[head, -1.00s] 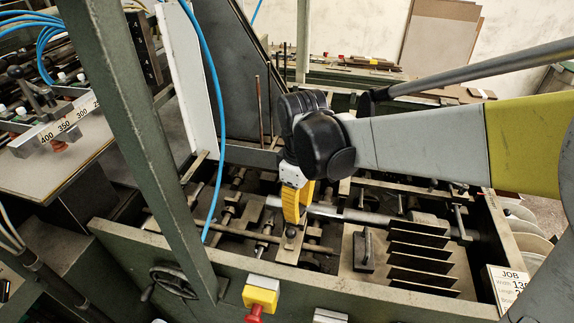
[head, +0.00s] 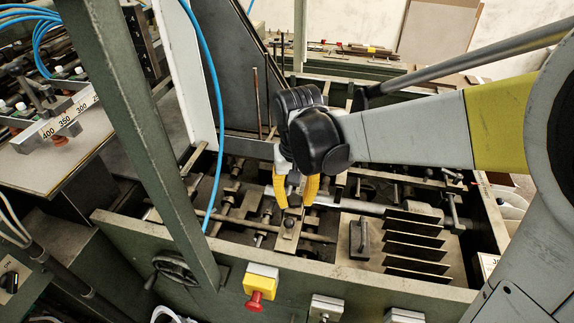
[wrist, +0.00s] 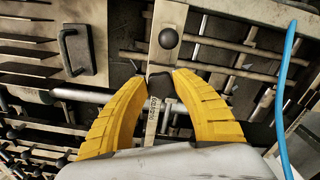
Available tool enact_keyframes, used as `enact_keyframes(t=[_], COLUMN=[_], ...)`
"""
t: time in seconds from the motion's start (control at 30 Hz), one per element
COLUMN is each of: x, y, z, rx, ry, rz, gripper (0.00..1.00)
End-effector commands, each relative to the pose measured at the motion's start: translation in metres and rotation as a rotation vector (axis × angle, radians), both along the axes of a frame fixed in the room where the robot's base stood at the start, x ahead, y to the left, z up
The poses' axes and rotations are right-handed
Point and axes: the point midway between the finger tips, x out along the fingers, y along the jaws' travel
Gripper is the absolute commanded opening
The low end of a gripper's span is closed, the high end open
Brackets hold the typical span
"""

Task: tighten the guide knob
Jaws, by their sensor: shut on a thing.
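The guide knob (wrist: 160,82) is a small dark piece between the yellow fingertips in the wrist view, above a pale marked bar. My gripper (wrist: 164,74) is shut on it, one finger at each side. In the head view my gripper (head: 295,205) points down into the machine bed, and the fingers largely hide the knob. A round dark ball (wrist: 169,38) sits on a flat metal plate just beyond the fingertips. It also shows in the head view (head: 289,222), below the fingertips.
A plate with a handle (head: 358,238) and a row of upright fins (head: 415,240) lie right of my gripper. Rods and shafts cross the bed. A blue hose (head: 216,150) and a green post (head: 150,150) stand left. A red button (head: 256,300) is on the front rail.

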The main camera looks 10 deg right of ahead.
Motion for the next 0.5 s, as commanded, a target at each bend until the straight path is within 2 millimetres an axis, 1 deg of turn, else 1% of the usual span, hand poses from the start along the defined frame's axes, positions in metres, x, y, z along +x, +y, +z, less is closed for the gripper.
enact_keyframes(t=[0.2,0.5], x=[-0.0004,-0.0001], y=[0.0008,0.0018], z=[0.0001,0.0000], rx=[0.000,0.000], ry=[0.001,0.001], rz=[-0.203,-0.442], gripper=[0.03,0.03])
